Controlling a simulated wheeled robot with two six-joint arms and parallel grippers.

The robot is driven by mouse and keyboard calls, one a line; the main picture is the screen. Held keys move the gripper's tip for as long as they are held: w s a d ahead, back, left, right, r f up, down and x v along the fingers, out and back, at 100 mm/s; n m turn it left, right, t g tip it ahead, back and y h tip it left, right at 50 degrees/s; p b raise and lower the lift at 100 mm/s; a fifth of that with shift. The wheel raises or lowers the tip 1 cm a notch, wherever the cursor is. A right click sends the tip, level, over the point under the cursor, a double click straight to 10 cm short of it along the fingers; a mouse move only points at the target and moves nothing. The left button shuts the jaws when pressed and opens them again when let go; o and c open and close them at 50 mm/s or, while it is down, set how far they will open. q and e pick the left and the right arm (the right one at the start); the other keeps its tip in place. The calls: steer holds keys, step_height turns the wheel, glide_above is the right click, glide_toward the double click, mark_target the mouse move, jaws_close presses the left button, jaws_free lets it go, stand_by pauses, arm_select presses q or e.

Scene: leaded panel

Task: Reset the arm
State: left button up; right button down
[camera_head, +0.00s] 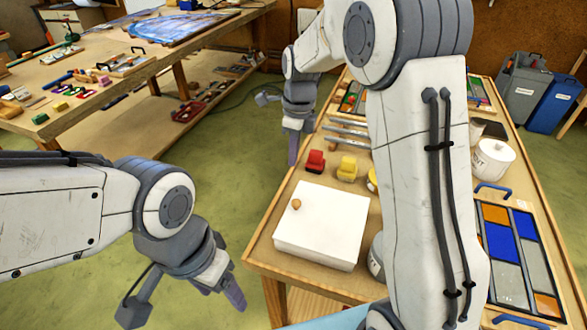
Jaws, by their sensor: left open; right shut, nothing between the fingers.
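My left gripper (234,292) hangs at the lower left over the green floor, left of the workbench, with its purple-grey fingertip pointing down. It is open and holds nothing. My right arm rises across the right half of the view and bends over at the top.
The workbench (262,245) holds a white box (325,228) with a round knob, a red block (315,161), a yellow block (347,168), a white pot (491,160) and a coloured glass panel (508,262). A cluttered table (150,72) stands at left. Open floor lies between.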

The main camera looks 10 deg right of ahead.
steer(key=s+a+r+n, duration=0.4)
steer(key=s+a+n, duration=0.5)
steer(key=s+n, duration=0.5)
steer(key=s+f+n, duration=0.2)
steer(key=s+n, duration=1.4)
steer(key=n, duration=0.2)
steer(key=shift+a, duration=0.3)
